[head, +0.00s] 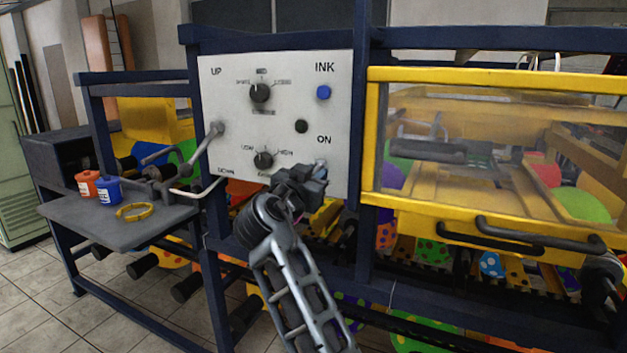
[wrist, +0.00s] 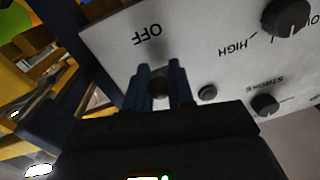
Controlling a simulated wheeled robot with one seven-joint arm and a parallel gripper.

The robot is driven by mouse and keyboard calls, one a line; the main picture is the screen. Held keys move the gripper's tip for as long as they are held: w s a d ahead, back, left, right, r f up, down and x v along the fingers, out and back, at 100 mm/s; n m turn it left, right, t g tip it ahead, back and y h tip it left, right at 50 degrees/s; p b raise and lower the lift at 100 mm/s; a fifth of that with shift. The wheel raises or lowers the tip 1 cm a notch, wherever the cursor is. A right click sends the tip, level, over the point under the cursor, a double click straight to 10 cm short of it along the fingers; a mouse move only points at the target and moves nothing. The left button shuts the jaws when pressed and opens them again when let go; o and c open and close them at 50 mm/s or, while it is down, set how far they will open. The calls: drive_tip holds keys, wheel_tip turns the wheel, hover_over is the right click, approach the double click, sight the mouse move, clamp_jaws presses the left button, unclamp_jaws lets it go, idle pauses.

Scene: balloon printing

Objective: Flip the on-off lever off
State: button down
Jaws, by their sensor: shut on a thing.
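The white control panel (head: 235,165) faces me, with the word ON at its right side. The on-off lever is below that word, mostly hidden behind my gripper (head: 318,172) in the head view. In the wrist view the panel (wrist: 205,50) appears turned over, with the word OFF above my gripper (wrist: 159,78). There, my two blue fingers stand on either side of a dark round lever end (wrist: 159,88) and are shut on it. The lever's exact tilt is hidden.
Left of the gripper is a long up-down lever (head: 213,132). Two dark knobs (head: 260,92) (head: 264,159), a black button (head: 301,126) and a blue button (head: 323,92) are on the panel. A yellow-framed window (head: 372,135) is at right. A side shelf (head: 150,222) holds red and blue jars.

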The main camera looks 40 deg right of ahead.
drive_tip(key=shift+f+h+b, duration=0.3)
drive_tip(key=shift+f+b, duration=0.15)
drive_tip(key=shift+b, duration=1.15)
drive_tip(key=shift+r+b, duration=0.15)
drive_tip(key=shift+b, duration=0.15)
drive_tip(key=shift+r, duration=0.1)
drive_tip(key=c, duration=1.1)
unclamp_jaws()
drive_tip(key=shift+o, duration=0.2)
drive_tip(key=b+v, duration=0.2)
drive_tip(key=v, duration=0.5)
drive_tip(key=shift+s+a+f, duration=0.15)
drive_tip(key=shift+a+f, duration=0.1)
drive_tip(key=shift+a, duration=0.05)
drive_tip(key=shift+f, duration=0.1)
